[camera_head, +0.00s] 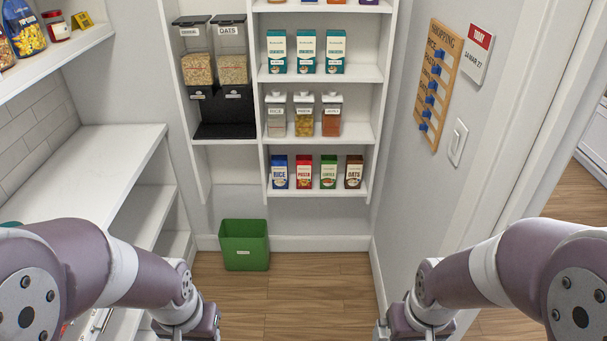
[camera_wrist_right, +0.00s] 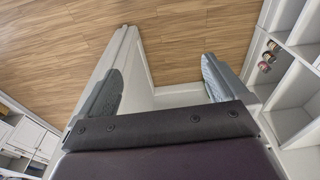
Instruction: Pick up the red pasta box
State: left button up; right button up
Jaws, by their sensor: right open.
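The red pasta box (camera_head: 303,172) stands upright on the lowest shelf of the back wall unit. It is between the blue rice box (camera_head: 279,172) and a green box (camera_head: 328,172), with narrow gaps on both sides. My right gripper (camera_wrist_right: 160,78) is open and empty in the right wrist view, its two grey fingers wide apart. In the head view only my arms show at the bottom left and bottom right, well in front of the shelves. My left gripper's fingers are out of frame.
A brown oats box (camera_head: 353,172) stands at the row's right end. Jars (camera_head: 304,115) fill the shelf above. A green bin (camera_head: 244,245) is on the floor, left of centre. A side counter (camera_head: 90,170) runs along the left, a wall along the right. The wooden floor (camera_head: 310,290) between is clear.

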aim_at(304, 162)
jog(key=z, duration=5.9)
jog(key=u, duration=5.9)
jog(key=i+j+z, duration=0.45)
jog(key=i+j, duration=0.15)
jog(key=i, duration=0.45)
jog(key=i+j+z, duration=0.45)
jog(key=i+j, duration=0.5)
